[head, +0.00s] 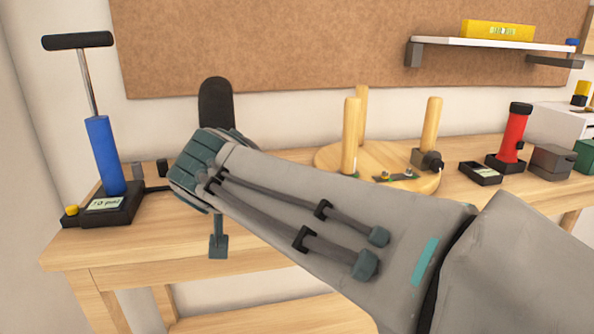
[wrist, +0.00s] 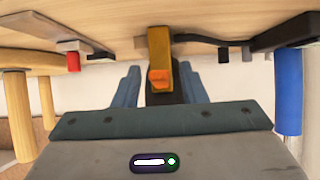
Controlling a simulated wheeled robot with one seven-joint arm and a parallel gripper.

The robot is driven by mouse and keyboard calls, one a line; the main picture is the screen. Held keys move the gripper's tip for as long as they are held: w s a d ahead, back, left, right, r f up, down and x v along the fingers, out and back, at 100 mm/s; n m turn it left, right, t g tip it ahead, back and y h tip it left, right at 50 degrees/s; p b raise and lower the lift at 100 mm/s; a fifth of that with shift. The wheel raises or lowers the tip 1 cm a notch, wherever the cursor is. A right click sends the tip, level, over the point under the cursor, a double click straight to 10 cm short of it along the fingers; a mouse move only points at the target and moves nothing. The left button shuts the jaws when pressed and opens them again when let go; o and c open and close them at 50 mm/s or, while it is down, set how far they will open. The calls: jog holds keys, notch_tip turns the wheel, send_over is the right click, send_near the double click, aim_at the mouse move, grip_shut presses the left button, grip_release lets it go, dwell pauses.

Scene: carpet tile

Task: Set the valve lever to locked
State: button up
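My gripper (wrist: 159,76) has its two teal fingers apart in the wrist view, one on each side of a yellow block with an orange piece (wrist: 160,78). This looks like the valve and its lever; I cannot tell its setting or whether a finger touches it. A dark upright part shows behind the orange piece. In the head view my gripper (head: 213,190) and forearm hide the valve. Only a black rounded upright plate (head: 215,103) shows above my wrist.
A blue pump (head: 104,155) with a black T-handle stands at left, a hose running from it. A round wooden base (head: 330,158) with upright pegs and a red cylinder (head: 514,132) stand to the right. A wall shelf (head: 490,43) is at upper right. The front table strip is clear.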

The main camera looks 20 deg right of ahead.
jog(key=shift+r+g+p, duration=0.8)
jog(key=shift+g+p, duration=0.6)
jog(key=shift+p, duration=4.1)
jog(key=g+p, duration=0.1)
jog(key=p, duration=0.5)
jog(key=r+g+p, duration=0.1)
jog(key=g+p, duration=0.1)
jog(key=p, duration=0.5)
jog(key=shift+w+r, duration=0.1)
jog(key=shift+w, duration=0.1)
jog(key=g+p, duration=0.1)
jog(key=p, duration=0.3)
jog(key=g+p, duration=0.1)
jog(key=p, duration=0.3)
jog(key=shift+w+r, duration=0.25)
jog(key=shift+r, duration=0.1)
